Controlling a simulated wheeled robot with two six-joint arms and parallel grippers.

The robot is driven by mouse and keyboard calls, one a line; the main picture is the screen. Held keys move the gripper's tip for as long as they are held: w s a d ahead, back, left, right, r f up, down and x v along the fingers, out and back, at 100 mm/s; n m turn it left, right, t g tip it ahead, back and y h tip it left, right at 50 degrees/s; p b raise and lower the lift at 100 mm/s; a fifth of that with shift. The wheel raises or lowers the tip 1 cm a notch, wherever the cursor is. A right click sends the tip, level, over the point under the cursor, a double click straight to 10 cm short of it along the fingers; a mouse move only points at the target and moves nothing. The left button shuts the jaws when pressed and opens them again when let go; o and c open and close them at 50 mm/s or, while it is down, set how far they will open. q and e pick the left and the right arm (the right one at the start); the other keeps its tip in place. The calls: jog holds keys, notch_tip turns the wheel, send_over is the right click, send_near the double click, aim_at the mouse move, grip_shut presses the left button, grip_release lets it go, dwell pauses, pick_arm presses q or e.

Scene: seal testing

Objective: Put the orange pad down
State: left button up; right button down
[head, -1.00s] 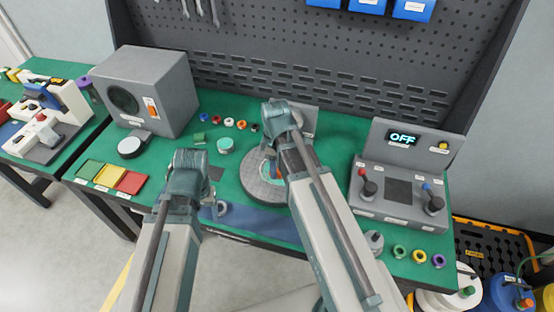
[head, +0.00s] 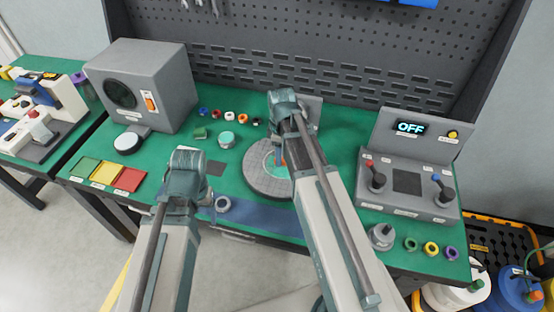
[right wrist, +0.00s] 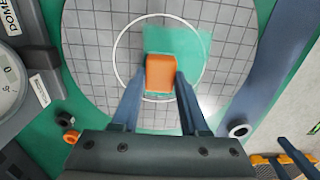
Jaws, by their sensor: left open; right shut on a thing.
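The orange pad (right wrist: 161,74) is a small block between the fingertips of my right gripper (right wrist: 161,84). It is over the grey gridded round plate (right wrist: 90,65), inside its white ring, with a translucent teal patch (right wrist: 190,42) around it. I cannot tell whether the pad touches the surface. In the head view my right arm hides most of the pad; the round plate (head: 262,186) shows beside the arm. My left gripper (head: 190,190) hangs over the bench's front edge, left of the plate, and is open; its fingers are hard to make out.
A grey control box with an OFF display (head: 410,128) stands right of the plate. A grey speaker-like box (head: 140,90) stands at the back left. Red, yellow and green squares (head: 110,174) lie front left. Several small coloured rings and a blue mat (head: 265,220) are on the green bench.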

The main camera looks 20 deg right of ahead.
jog(key=shift+d, duration=0.2)
jog(key=shift+f, duration=0.15)
jog(key=shift+c, duration=2.1)
grip_release()
